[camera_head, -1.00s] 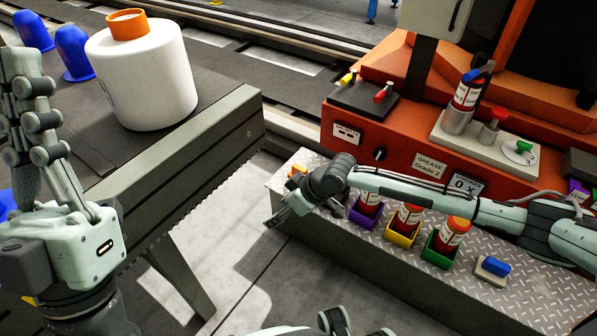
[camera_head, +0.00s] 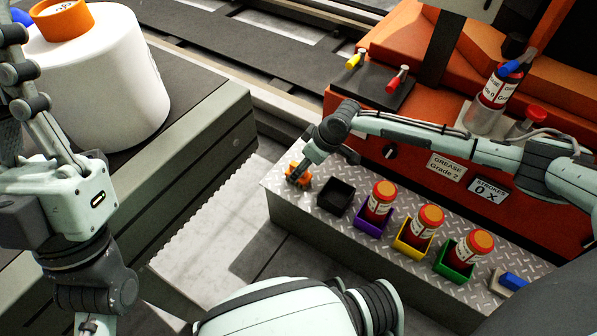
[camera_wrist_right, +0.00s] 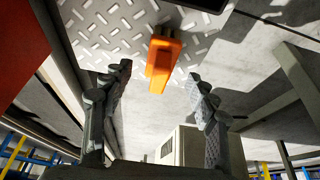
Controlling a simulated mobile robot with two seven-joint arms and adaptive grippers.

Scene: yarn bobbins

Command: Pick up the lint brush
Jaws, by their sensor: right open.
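A small orange object, which looks like the lint brush (camera_head: 293,170), is at the left end of the diamond-plate step. My right gripper (camera_head: 301,181) is above and beside it, partly covering it. In the right wrist view the orange piece (camera_wrist_right: 162,62) shows ahead of and between the two open fingers (camera_wrist_right: 158,80), near the plate's edge. No finger visibly closes on it. My left gripper (camera_head: 22,75) is at the far left, in front of the white spool, its fingers partly cut off by the frame.
A black empty bin (camera_head: 336,196) and purple (camera_head: 372,220), yellow (camera_head: 413,239) and green (camera_head: 454,262) bins with red tubes stand right of the orange object. A blue-topped pad (camera_head: 512,281) is farther right. The orange machine (camera_head: 440,135) rises behind. A white spool (camera_head: 105,80) stands left.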

